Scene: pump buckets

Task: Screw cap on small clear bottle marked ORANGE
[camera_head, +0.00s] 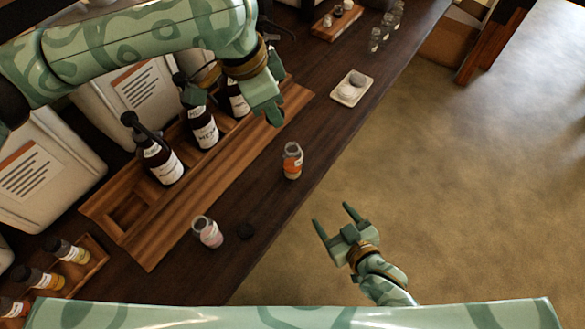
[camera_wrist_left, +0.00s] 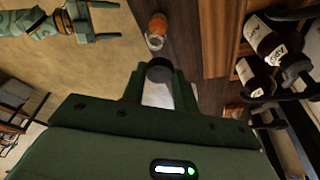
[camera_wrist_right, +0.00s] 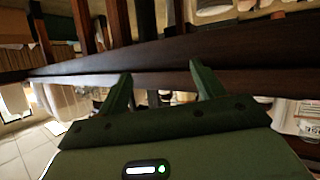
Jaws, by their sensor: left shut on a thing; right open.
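The small clear bottle with orange contents (camera_head: 292,163) stands upright near the front edge of the dark counter. It looks uncapped, and its marking is too small to read. It also shows in the left wrist view (camera_wrist_left: 156,28). My left gripper (camera_head: 270,112) is above the counter, behind the orange bottle and apart from it. In the left wrist view it is shut on a black cap (camera_wrist_left: 159,70); the head view hides this cap. My right gripper (camera_head: 336,225) is open and empty, off the counter's front edge, over the floor.
A wooden rack (camera_head: 145,245) holds dark pump bottles. A white dish (camera_head: 351,88) lies farther along. The counter around the orange bottle is clear.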

